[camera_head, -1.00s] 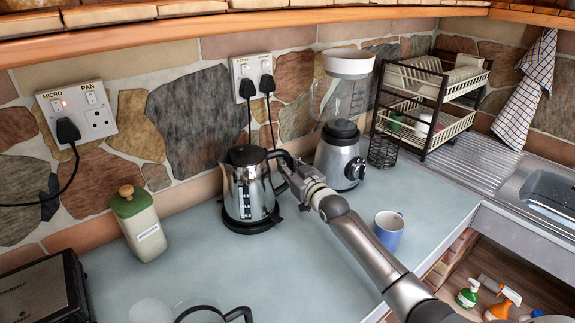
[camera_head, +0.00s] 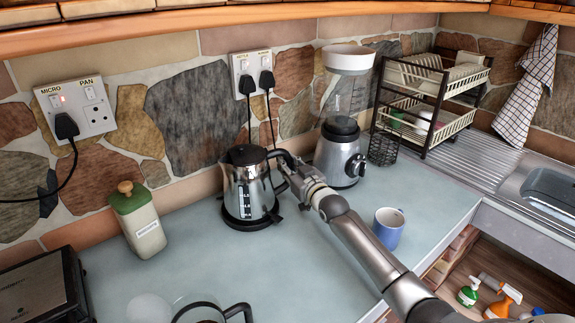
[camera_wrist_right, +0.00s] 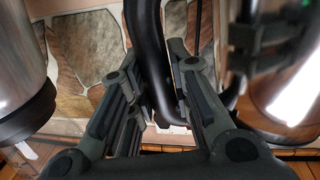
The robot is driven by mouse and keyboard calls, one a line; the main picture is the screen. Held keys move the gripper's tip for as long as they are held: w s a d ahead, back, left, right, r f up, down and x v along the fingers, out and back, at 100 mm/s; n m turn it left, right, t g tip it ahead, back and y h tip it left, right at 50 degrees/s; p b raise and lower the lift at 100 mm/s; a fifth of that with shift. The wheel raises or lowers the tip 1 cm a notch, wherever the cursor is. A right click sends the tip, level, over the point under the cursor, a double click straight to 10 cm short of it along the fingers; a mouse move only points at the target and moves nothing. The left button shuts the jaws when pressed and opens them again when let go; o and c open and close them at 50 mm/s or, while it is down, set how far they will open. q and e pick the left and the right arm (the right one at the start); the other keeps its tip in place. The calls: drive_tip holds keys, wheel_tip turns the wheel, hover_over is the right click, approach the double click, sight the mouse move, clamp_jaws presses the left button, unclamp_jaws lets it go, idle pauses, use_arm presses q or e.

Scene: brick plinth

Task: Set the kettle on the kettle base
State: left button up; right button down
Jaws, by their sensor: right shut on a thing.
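The chrome kettle (camera_head: 244,187) with a black lid and black handle stands upright on the counter's far side. The round black kettle base (camera_head: 250,223) is directly under it; the kettle appears to rest on it, with no clear gap visible. My right gripper (camera_head: 288,172) reaches in from the right and is shut on the kettle's handle. In the right wrist view the black handle (camera_wrist_right: 150,55) runs between the fingers (camera_wrist_right: 157,110), and shiny metal of the kettle (camera_wrist_right: 300,90) shows at the right. My left gripper is not in view.
A blender (camera_head: 340,158) stands close right of my right gripper. A blue mug (camera_head: 388,228) is beside my right forearm. A green-topped canister (camera_head: 138,220), a toaster (camera_head: 45,290) and a glass pot (camera_head: 210,312) stand to the left and front. The counter (camera_head: 290,270) before the kettle is clear.

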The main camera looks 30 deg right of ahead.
drive_tip(key=shift+r, duration=0.1)
drive_tip(key=c, duration=1.6)
unclamp_jaws()
drive_tip(key=shift+f, duration=0.4)
drive_tip(key=s+p, duration=0.3)
drive_tip(key=shift+s+r, duration=0.2)
drive_tip(key=shift+r, duration=0.1)
drive_tip(key=shift+s+f+p, duration=0.15)
drive_tip(key=shift+s+p, duration=2.2)
drive_tip(key=shift+s, duration=1.5)
